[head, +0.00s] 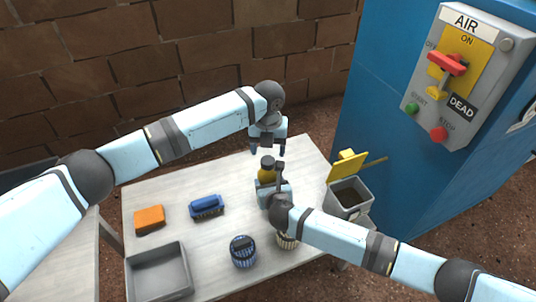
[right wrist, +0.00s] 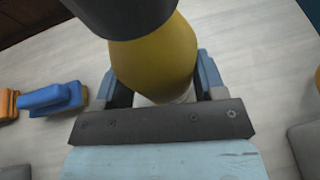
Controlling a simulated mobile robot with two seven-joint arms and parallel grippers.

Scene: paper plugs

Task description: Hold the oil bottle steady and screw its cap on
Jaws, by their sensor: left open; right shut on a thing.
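The oil bottle (head: 266,175) is yellow and stands upright near the far right part of the table. It also shows in the right wrist view (right wrist: 155,58). A dark cap (head: 267,161) sits on top of its neck, and fills the top of the right wrist view (right wrist: 125,14). I cannot tell how tightly it is seated. My right gripper (head: 268,184) is shut on the bottle's body, with one finger on each side; its fingers also show in the right wrist view (right wrist: 163,86). My left gripper (head: 268,150) points down, open and empty, just above and behind the cap.
A blue striped cup (head: 243,252) and a cream ribbed cup (head: 286,241) stand in front. A grey bin (head: 350,203) with a raised yellow lid (head: 347,166) stands right, beside a blue cabinet (head: 385,165).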

